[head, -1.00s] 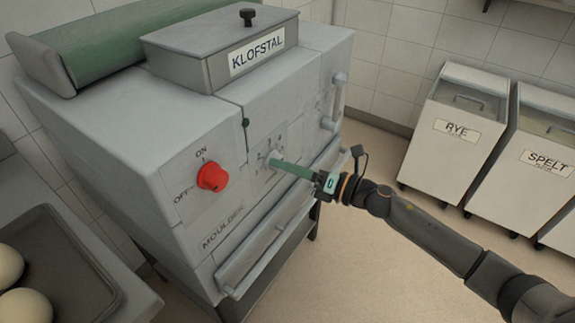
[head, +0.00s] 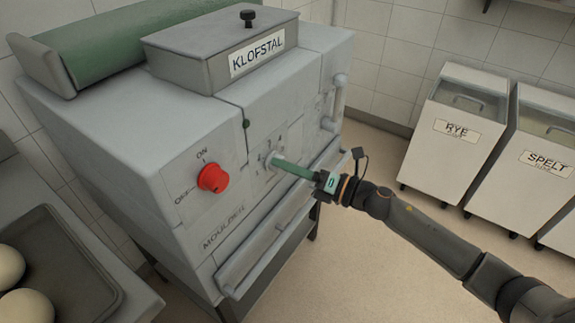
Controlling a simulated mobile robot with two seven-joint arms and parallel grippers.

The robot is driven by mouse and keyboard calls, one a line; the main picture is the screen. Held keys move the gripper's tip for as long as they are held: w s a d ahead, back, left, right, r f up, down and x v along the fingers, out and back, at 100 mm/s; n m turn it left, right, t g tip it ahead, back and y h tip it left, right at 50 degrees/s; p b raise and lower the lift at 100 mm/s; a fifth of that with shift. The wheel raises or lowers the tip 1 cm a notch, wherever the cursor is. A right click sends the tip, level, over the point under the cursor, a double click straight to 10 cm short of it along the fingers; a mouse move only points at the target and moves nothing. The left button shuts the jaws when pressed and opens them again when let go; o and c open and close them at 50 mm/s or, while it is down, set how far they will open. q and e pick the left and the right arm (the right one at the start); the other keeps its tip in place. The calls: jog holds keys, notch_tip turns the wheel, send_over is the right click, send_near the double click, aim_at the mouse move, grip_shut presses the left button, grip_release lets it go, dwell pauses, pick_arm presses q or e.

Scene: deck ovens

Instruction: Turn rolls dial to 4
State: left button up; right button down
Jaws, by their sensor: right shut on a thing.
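The grey moulder (head: 190,130) stands at the left and middle of the head view. The rolls dial (head: 274,160) is a small light knob on its front, with small numbers around it that are too blurred to read surely. My right gripper (head: 280,163) reaches in from the right and is shut on the dial. Its green fingers cover most of the dial, so the dial's pointer is hidden. My left gripper is not in view.
A red ON/OFF switch (head: 213,177) is left of the dial. A handle bar (head: 265,245) runs along the lower front. A tray (head: 72,285) with dough balls is at lower left. RYE (head: 455,145) and SPELT (head: 540,150) bins stand at right. The floor between is clear.

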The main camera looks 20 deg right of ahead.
pick_arm(q)
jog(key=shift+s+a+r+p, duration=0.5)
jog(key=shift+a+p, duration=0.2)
jog(key=shift+p, duration=0.45)
pick_arm(e)
jog(key=shift+m+t, duration=0.5)
jog(key=shift+m, duration=3.2)
jog(key=shift+f, duration=0.1)
jog(key=shift+c, duration=1.5)
grip_release()
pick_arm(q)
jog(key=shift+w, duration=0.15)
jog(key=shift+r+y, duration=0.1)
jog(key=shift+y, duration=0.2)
pick_arm(e)
jog(key=shift+m, duration=0.3)
